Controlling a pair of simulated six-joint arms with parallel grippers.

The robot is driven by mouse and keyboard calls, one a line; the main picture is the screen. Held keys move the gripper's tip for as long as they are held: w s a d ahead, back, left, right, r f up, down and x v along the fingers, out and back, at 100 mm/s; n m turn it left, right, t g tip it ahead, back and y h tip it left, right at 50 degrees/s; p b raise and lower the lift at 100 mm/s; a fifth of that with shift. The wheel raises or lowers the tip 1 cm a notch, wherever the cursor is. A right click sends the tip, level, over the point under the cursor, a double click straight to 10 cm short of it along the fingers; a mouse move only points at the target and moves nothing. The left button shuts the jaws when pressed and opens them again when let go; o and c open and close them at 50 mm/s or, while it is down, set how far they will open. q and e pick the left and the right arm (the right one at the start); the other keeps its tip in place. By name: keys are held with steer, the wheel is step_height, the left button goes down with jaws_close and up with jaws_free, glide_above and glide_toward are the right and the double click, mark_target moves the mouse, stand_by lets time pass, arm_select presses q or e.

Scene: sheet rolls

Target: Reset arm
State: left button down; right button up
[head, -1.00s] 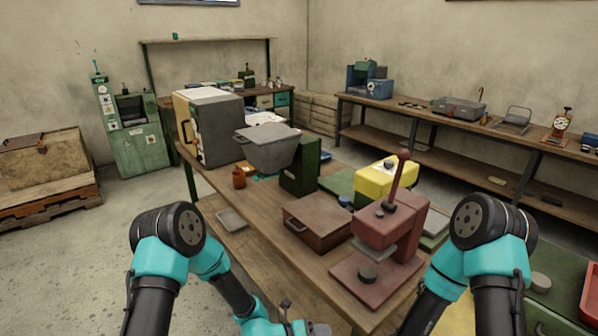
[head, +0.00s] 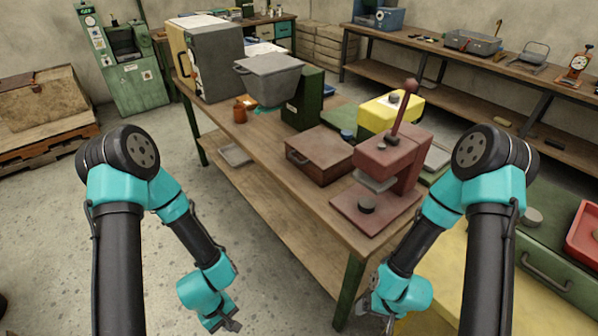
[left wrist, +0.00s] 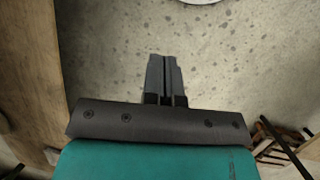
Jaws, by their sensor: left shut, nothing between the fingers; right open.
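My left gripper (head: 228,322) hangs low on the left side of the head view, over the bare floor in front of the wooden table. In the left wrist view its fingers (left wrist: 165,75) are together with nothing between them, and the concrete floor shows beyond. My right gripper (head: 378,312) is low right of the middle in the head view, beside the table's front leg. It is small there and looks open and empty. Neither gripper touches any object that I can make out.
The wooden table (head: 275,165) carries a red press (head: 385,165), a brown box (head: 320,153), a grey bin (head: 270,78) and a yellow device (head: 390,110). A green cabinet (head: 550,265) with a red tray (head: 585,235) stands at right. The floor (head: 265,285) at front left is clear.

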arm_select(q)
steer(key=shift+w+a+r+m+t, duration=0.1)
steer(key=shift+w+a+m+t, duration=0.35)
steer(key=shift+m, duration=0.65)
steer(key=shift+w+a+f+m+t, duration=0.1)
steer(key=shift+w+a+m+t, duration=0.25)
steer(key=shift+w+m, duration=0.55)
steer(key=shift+w+a+r+m+t, duration=0.1)
steer(key=shift+w+a+m+t, duration=0.3)
steer(key=shift+m, duration=0.9)
